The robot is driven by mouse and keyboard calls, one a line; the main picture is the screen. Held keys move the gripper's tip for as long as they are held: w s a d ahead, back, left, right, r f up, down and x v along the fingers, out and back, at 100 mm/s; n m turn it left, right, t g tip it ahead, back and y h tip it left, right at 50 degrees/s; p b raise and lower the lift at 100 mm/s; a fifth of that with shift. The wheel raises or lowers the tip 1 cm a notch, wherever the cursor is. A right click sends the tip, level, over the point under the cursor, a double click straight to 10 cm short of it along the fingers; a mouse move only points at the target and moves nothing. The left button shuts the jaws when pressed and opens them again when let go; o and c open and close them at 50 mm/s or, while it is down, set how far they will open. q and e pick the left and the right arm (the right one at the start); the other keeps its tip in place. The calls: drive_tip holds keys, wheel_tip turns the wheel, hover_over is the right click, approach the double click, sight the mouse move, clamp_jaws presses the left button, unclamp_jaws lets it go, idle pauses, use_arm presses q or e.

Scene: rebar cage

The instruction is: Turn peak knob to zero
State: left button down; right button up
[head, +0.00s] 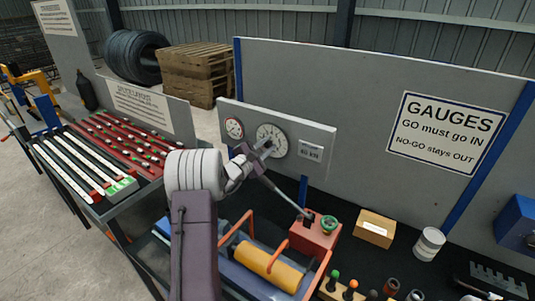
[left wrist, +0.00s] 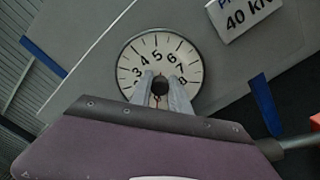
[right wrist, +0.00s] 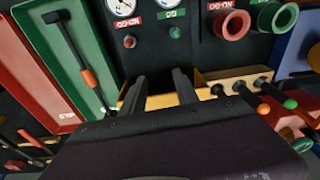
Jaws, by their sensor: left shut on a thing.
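The large white dial (head: 271,139) is on the grey gauge panel (head: 315,133). In the left wrist view the dial (left wrist: 133,56) shows numbers from about 3 to 8 and looks rotated. The dark peak knob (left wrist: 159,85) is at its centre, between my fingertips. My left gripper (head: 266,148) reaches the dial's front and is shut on the knob; it also shows in the left wrist view (left wrist: 160,80). The pointers are too small or covered to read. My right gripper (right wrist: 160,84) is open and empty, above the bench items.
A smaller dial (head: 234,128) sits left of the large one. Below are a red box (head: 313,238) with a lever, a yellow cylinder (head: 270,265), a cardboard box (head: 375,228) and a white cup (head: 429,243). A hammer (right wrist: 75,50) lies in a green tray.

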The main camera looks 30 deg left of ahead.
use_arm(q)
drive_tip(key=n+b, duration=0.2)
drive_tip(key=n, duration=0.1)
drive_tip(key=shift+f, duration=0.25)
use_arm(e)
wheel_tip(320, 180, down, 3)
drive_tip(key=shift+r, duration=0.1)
use_arm(q)
drive_tip(key=n+b, duration=0.1)
drive_tip(key=n, duration=0.1)
drive_tip(key=shift+n+b, duration=0.3)
drive_tip(key=shift+b, duration=0.05)
use_arm(e)
drive_tip(key=shift+f, duration=0.85)
use_arm(q)
drive_tip(key=shift+r+n+b, duration=0.1)
drive_tip(key=shift+n+b, duration=0.35)
drive_tip(key=shift+n, duration=0.75)
use_arm(e)
drive_tip(key=shift+f, duration=0.4)
use_arm(q)
drive_tip(key=shift+r+n, duration=0.1)
drive_tip(key=shift+n, duration=1)
use_arm(e)
drive_tip(key=shift+f, duration=0.3)
use_arm(q)
drive_tip(key=shift+n+b, duration=0.3)
drive_tip(key=c, duration=1.2)
unclamp_jaws()
drive_tip(key=shift+c, duration=0.2)
